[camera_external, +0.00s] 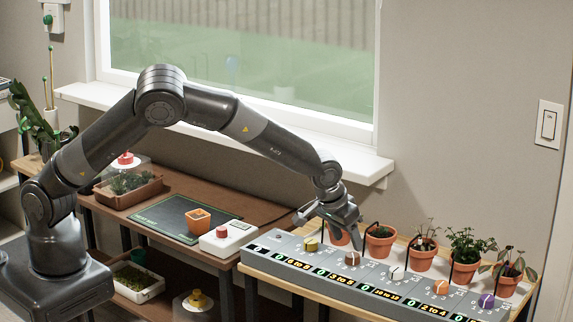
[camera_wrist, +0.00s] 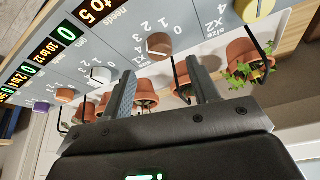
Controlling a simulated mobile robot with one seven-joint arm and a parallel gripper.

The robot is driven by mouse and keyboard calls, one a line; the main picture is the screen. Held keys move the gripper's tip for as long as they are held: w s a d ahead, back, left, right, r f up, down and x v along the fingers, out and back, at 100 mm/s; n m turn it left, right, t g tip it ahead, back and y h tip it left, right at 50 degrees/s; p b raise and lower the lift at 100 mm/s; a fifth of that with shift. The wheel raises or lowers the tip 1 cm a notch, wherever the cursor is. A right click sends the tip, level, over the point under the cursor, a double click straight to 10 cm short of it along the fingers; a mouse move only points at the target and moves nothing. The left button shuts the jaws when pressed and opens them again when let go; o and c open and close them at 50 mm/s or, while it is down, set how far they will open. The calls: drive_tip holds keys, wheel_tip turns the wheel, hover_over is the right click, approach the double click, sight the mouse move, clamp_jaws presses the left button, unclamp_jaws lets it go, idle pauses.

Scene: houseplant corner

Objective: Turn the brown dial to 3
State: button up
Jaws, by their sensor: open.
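The brown dial (camera_external: 352,258) is on the sloping grey panel (camera_external: 285,248), second from the left, between a yellow dial (camera_external: 311,244) and a white dial (camera_external: 397,272). In the wrist view the brown dial (camera_wrist: 158,45) has a printed scale with 0, 1, 2 and 3 beside it. I cannot tell for sure which number its mark points to. My gripper (camera_external: 356,241) is over the panel, just above the brown dial. In the wrist view my gripper (camera_wrist: 161,70) is open and empty, its two fingers apart, with the brown dial just beyond and between their tips.
An orange dial (camera_external: 442,288) and a purple dial (camera_external: 486,300) are further right on the panel. Several potted plants (camera_external: 466,248) with black hooked tubes stand close behind it. A brown table (camera_external: 160,207) with a white scale (camera_external: 228,238) is at left.

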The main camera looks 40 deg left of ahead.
drive_tip(key=v, duration=0.5)
drive_tip(key=shift+s+r, duration=0.1)
drive_tip(key=shift+r, duration=0.15)
drive_tip(key=s+a+r+n, duration=0.1)
drive_tip(key=a+r, duration=0.5)
drive_tip(key=a, duration=0.4)
drive_tip(key=a+r+n+g+h, duration=0.1)
drive_tip(key=a+r, duration=0.4)
drive_tip(key=a, duration=0.6)
drive_tip(key=s+a+r, duration=0.1)
drive_tip(key=a+r, duration=0.5)
drive_tip(key=a, duration=0.4)
drive_tip(key=s+a+r+n+t+y, duration=0.1)
drive_tip(key=s+a+r+t+y, duration=0.1)
drive_tip(key=s+a, duration=1.7)
drive_tip(key=shift+s+r, duration=0.55)
drive_tip(key=shift+s, duration=0.35)
